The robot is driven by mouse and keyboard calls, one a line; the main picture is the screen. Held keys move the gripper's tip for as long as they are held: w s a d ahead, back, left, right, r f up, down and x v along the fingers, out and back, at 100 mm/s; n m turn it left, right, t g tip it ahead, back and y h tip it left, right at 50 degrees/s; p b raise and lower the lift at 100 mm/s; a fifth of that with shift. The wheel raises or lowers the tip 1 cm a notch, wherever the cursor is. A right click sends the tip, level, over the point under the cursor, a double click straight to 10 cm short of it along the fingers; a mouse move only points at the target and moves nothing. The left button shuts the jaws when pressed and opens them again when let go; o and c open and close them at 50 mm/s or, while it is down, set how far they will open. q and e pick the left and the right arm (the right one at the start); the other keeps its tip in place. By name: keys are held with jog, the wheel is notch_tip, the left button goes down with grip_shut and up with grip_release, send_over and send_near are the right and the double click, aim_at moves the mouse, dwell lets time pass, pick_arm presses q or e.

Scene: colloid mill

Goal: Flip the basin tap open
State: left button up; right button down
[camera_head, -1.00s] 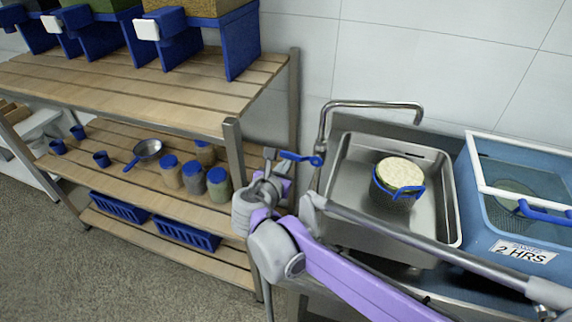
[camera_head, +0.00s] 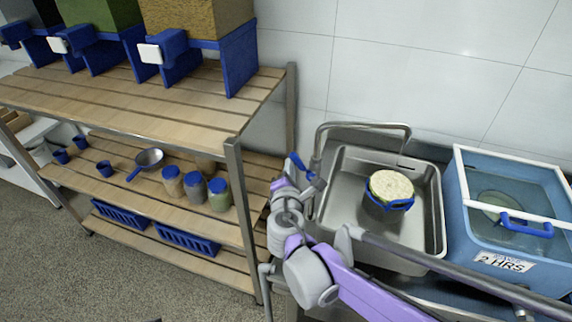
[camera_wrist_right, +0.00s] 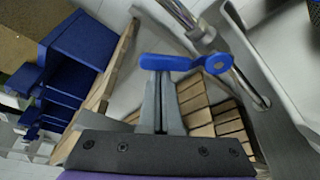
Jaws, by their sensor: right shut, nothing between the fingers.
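The basin tap is a silver bent pipe (camera_head: 362,126) at the back left of the steel basin (camera_head: 428,213). Its blue lever (camera_head: 299,163) slants up and left from the pipe's base in the head view. In the right wrist view the lever (camera_wrist_right: 180,63) lies across the tips of my right gripper (camera_wrist_right: 160,76). The gripper's fingers are shut together with nothing between them, and their tips appear to touch or nearly touch the lever. In the head view my right wrist is left of the tap, and its fingertips are hard to make out. My left gripper is out of view.
A round container with a blue holder (camera_head: 390,190) sits in the basin. A blue-walled tank (camera_head: 463,215) marked "2 HRS" stands to the right. A wooden shelf rack (camera_head: 150,115) with jars (camera_head: 195,187) and a pan stands close left of my right wrist.

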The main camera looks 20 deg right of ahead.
aim_at(300, 163)
jog(key=shift+s+d+r+m+t+p, duration=0.35)
jog(key=shift+d+r+m+t+p, duration=0.2)
jog(key=shift+r+m+p, duration=0.4)
jog(key=shift+s+d+p, duration=0.3)
jog(key=shift+d, duration=0.25)
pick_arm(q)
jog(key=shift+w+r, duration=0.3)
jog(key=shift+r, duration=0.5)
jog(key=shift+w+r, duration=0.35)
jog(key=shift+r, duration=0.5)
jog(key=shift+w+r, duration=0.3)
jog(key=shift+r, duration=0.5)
pick_arm(e)
jog(key=shift+s+d+r, duration=0.1)
jog(key=shift+s+d, duration=0.25)
jog(key=shift+d, duration=0.1)
